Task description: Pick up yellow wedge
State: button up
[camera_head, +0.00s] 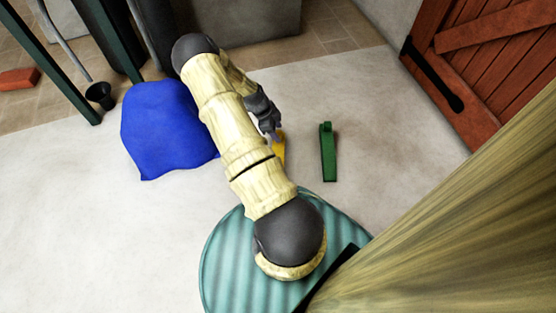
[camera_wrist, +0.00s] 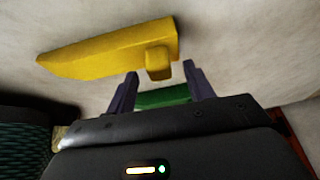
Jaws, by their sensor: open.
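The yellow wedge (camera_wrist: 105,52) lies on the pale floor, seen large in the wrist view with its thin end to the left and a small block at its thick end. In the head view only part of the yellow wedge (camera_head: 279,150) shows, the rest hidden by my arm and gripper. My gripper (camera_wrist: 160,78) is open, its two dark fingers just short of the wedge's thick end, with nothing held between them. In the head view my gripper (camera_head: 272,135) is over the wedge's far end; I cannot tell whether it touches.
A green wedge (camera_head: 327,153) lies on the floor to the right; it also shows behind the fingers in the wrist view (camera_wrist: 163,97). A blue cloth heap (camera_head: 165,130) lies to the left. A red wooden door (camera_head: 500,60) stands at the right. Floor between the green wedge and door is clear.

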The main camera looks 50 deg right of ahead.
jog(key=shift+b+x, duration=0.7)
jog(key=shift+x, duration=0.55)
jog(key=shift+c, duration=0.4)
grip_shut()
